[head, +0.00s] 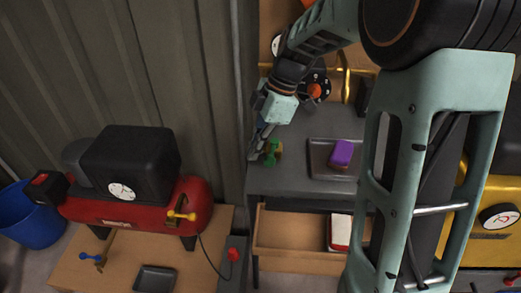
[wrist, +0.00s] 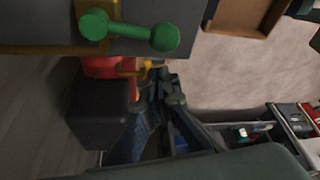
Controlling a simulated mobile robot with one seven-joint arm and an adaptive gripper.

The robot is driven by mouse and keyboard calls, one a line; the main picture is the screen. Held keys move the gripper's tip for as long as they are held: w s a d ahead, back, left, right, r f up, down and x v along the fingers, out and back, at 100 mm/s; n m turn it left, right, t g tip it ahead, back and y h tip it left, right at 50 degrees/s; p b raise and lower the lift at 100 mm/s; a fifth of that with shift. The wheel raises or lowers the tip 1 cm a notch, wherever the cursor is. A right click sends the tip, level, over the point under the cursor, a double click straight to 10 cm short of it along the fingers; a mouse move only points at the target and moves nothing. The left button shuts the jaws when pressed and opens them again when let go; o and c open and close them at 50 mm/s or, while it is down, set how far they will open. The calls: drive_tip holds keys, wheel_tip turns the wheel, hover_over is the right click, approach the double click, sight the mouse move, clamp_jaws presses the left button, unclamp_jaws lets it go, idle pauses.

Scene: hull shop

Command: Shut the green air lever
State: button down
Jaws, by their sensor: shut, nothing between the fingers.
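The green air lever (head: 271,159) sits at the left end of the grey bench top, on a brass-coloured fitting. In the wrist view the green lever (wrist: 135,32) shows large at the top, its handle running to the right from a round hub to a ball end. My gripper (head: 255,155) is just left of the lever in the head view, pointing down. In the wrist view my gripper (wrist: 160,86) is shut and empty, with its fingertips below the lever in the picture. Whether the fingers touch the lever cannot be told.
A grey tray (head: 318,172) with a purple block (head: 342,153) lies right of the lever. An open wooden drawer (head: 283,228) juts out below the bench. A red compressor (head: 135,213) with a yellow lever (head: 181,215) stands at left. A corrugated wall (head: 150,70) rises behind.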

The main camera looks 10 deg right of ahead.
drive_tip(key=shift+s+a+r, duration=0.1)
drive_tip(key=shift+a+r, duration=0.05)
drive_tip(key=shift+a, duration=0.4)
drive_tip(key=shift+s+a+r, duration=0.1)
drive_tip(key=shift+a+r, duration=0.05)
drive_tip(key=shift+a, duration=0.35)
drive_tip(key=p+v, duration=0.2)
drive_tip(key=v, duration=0.7)
drive_tip(key=shift+r, duration=0.45)
drive_tip(key=shift+d, duration=0.1)
